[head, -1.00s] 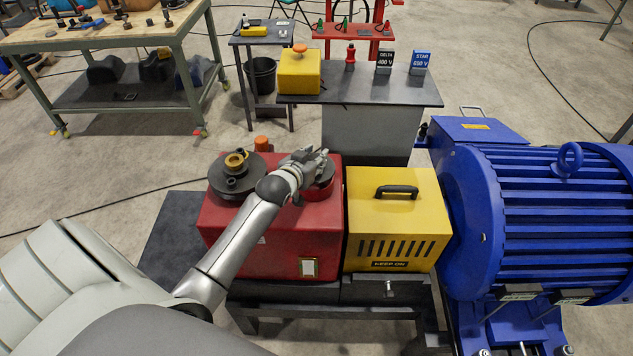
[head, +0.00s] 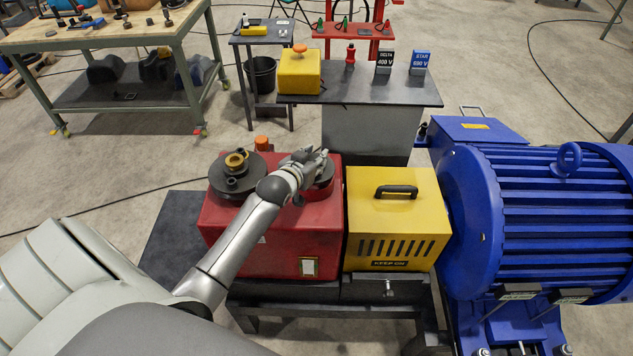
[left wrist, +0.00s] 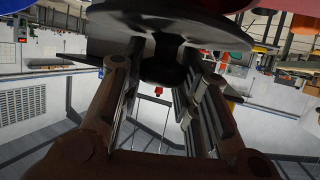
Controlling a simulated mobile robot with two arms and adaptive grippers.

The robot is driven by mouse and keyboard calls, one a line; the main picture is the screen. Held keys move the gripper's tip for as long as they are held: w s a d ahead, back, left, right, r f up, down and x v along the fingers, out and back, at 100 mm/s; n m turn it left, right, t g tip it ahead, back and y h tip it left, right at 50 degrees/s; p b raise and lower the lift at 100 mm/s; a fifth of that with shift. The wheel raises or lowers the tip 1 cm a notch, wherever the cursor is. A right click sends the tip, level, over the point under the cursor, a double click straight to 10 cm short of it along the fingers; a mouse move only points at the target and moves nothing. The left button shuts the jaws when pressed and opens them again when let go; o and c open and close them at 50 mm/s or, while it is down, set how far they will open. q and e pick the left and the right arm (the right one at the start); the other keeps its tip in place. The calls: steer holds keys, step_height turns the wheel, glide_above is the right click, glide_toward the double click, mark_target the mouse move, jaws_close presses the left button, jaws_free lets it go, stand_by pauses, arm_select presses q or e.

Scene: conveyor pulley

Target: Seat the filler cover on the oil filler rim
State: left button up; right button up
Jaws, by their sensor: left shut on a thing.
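My left gripper (head: 316,160) is over the right part of the red gear housing (head: 270,235). In the left wrist view its two fingers (left wrist: 160,72) are shut on the knob of the dark, round filler cover (left wrist: 150,22). The cover's disc spans the top of that view, and its edge shows beside the gripper in the head view (head: 325,178). The oil filler rim is largely hidden by the cover and gripper; a red round part shows just below them. I cannot tell whether the cover touches it. My right gripper is not in view.
A dark round flange with a brass ring (head: 236,161) stands left of the gripper on the housing, with an orange cap (head: 262,143) behind. A yellow guard box (head: 395,225) and blue motor (head: 560,215) stand to the right. A grey table (head: 360,92) is behind.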

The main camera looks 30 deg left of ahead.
arm_select(q)
steer(key=shift+f+b, duration=0.55)
steer(key=shift+f, duration=0.45)
stand_by(0.3)
stand_by(0.9)
steer(key=shift+f, duration=0.45)
stand_by(0.5)
steer(key=o, duration=1.2)
